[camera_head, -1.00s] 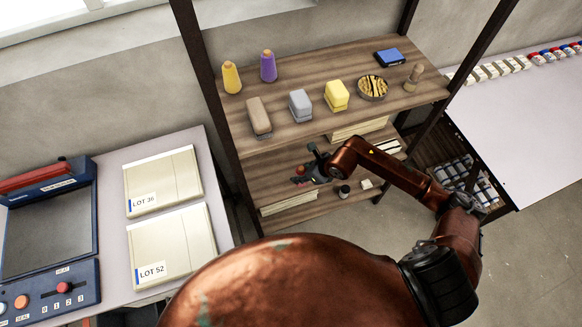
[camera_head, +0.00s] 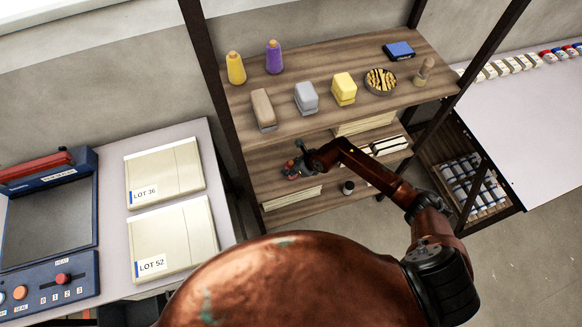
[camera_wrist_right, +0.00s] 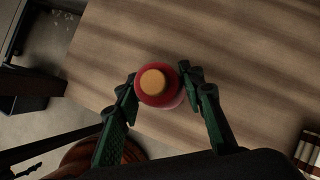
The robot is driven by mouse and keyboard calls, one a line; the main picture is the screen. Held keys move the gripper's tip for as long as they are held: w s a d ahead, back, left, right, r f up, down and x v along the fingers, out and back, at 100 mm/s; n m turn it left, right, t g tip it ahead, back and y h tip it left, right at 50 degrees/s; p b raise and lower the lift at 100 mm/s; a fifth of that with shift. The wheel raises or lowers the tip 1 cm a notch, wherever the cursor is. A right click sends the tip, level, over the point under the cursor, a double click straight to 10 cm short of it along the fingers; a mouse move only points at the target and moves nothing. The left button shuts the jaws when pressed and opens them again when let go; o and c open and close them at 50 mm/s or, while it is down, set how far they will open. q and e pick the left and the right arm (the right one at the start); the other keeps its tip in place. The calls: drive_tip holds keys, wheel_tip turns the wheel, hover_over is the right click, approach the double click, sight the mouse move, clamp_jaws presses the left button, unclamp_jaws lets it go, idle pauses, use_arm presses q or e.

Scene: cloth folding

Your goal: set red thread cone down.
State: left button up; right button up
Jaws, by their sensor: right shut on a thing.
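My right gripper (camera_head: 297,169) is at the middle shelf of the rack, towards its left part. In the right wrist view, its two dark green fingers (camera_wrist_right: 165,95) are shut on the red thread cone (camera_wrist_right: 172,99). The cone shows from above, with its round orange top facing the camera and the bare wooden shelf (camera_wrist_right: 110,50) beneath it. My left gripper is not in view.
The top shelf (camera_head: 300,125) holds a yellow cone (camera_head: 235,68), a purple cone (camera_head: 274,57) and several other items. A dark rack post (camera_head: 215,90) stands at the left.

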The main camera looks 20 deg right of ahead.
drive_tip(key=o, duration=0.9)
drive_tip(key=shift+c, duration=0.2)
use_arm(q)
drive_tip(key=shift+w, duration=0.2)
use_arm(e)
drive_tip(key=o, duration=0.4)
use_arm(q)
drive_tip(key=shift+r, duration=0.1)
use_arm(e)
drive_tip(key=shift+r, duration=0.1)
use_arm(q)
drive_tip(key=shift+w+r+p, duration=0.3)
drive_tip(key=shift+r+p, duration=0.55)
drive_tip(key=shift+p, duration=0.05)
use_arm(e)
drive_tip(key=v, duration=1.2)
